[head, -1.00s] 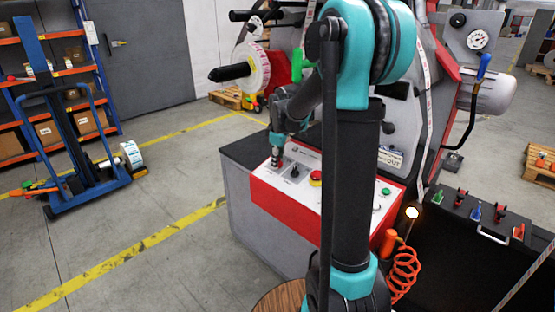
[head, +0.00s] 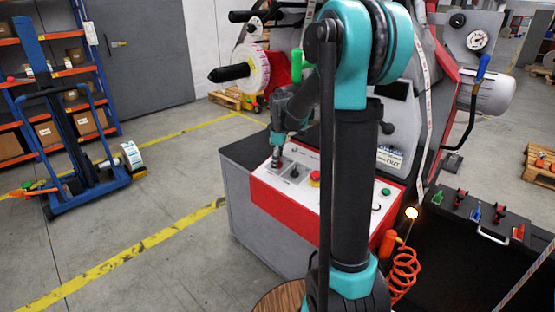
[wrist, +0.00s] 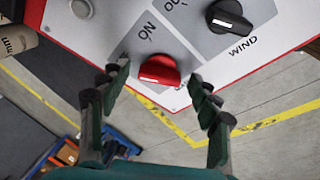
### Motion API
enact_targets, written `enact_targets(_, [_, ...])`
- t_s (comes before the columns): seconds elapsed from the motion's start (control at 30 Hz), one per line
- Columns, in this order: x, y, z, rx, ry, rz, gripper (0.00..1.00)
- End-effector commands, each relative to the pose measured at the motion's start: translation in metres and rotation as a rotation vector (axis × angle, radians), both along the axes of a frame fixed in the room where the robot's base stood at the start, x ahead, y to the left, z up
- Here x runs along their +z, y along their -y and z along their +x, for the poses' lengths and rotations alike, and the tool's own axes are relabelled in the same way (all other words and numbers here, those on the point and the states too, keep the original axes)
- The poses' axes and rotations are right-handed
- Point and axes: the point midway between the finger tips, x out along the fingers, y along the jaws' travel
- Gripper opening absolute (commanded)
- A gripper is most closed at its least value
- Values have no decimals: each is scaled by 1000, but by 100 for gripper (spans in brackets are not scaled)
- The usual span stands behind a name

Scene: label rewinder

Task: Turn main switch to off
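The main switch (wrist: 160,71) is a red rotary knob on a grey plate in the wrist view. Its raised bar lies roughly crosswise in the picture, and the word ON is printed just above and left of it. No OFF mark is visible. My gripper (wrist: 161,80) is open, with one finger on each side of the red knob and gaps showing between. In the head view my gripper (head: 277,160) points down at the left end of the control panel (head: 335,205) and hides the switch there.
A black WIND selector knob (wrist: 229,16) sits beside the main switch; it also shows in the head view (head: 295,172). A red emergency button (head: 315,178) and a green button (head: 385,191) are farther right. Open floor lies left of the cabinet.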

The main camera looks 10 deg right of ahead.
Motion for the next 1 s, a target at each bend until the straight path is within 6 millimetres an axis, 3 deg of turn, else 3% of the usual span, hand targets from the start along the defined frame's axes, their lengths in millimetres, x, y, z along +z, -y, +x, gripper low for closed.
enact_targets(0.33, [3,0,-1,-1,0,0,66])
enact_targets(0.57, [32,1,-11,0,0,0,66])
enact_targets(1.0, [29,6,-96,-1,0,0,66])
